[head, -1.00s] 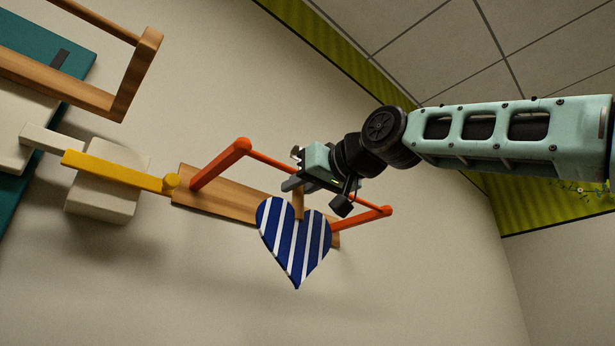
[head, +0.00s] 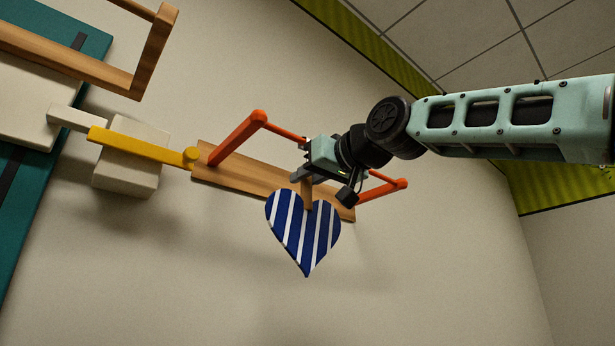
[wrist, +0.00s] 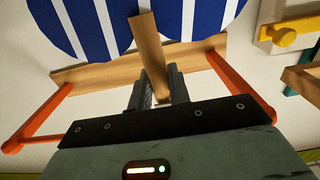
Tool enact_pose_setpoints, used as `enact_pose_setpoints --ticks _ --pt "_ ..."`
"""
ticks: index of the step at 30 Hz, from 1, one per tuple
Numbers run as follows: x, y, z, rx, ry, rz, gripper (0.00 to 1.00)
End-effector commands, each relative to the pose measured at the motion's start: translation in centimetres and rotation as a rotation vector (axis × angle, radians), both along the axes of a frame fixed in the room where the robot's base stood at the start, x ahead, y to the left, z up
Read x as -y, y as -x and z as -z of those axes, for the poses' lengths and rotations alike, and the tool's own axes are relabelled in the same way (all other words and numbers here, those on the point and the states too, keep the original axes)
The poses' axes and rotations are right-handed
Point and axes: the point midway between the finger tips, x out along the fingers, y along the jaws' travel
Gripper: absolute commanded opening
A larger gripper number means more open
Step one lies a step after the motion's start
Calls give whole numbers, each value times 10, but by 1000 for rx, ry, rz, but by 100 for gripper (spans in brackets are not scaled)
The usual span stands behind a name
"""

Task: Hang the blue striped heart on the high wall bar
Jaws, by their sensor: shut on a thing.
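The blue heart with white stripes (head: 303,235) hangs from a wooden stem (head: 308,192) in the head view. My gripper (head: 306,172) is shut on that stem, with the heart below it. The wrist view shows the heart (wrist: 95,25) and stem (wrist: 148,50) past the fingers (wrist: 158,88). The orange wall bar (head: 282,132) stands out from a wooden board (head: 240,177) on the wall. My gripper covers the middle of its rod. I cannot tell whether the stem touches the rod.
A yellow peg (head: 140,145) on a pale block (head: 125,180) is left of the orange bar. A wooden frame (head: 150,60) sticks out at upper left, near a teal panel (head: 35,225). The wall below the heart is clear.

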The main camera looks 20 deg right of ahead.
Motion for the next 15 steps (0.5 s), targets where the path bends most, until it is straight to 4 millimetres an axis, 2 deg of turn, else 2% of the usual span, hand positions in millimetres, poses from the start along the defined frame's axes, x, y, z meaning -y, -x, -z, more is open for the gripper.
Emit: enact_pose_setpoints --ticks 5,6,9,15 --pt "0 0 0 1 0 0 0" --pt "0 0 -1 1 0 0 21" --pt "0 0 -1 1 0 0 44" --pt "0 0 0 0 0 0 44"
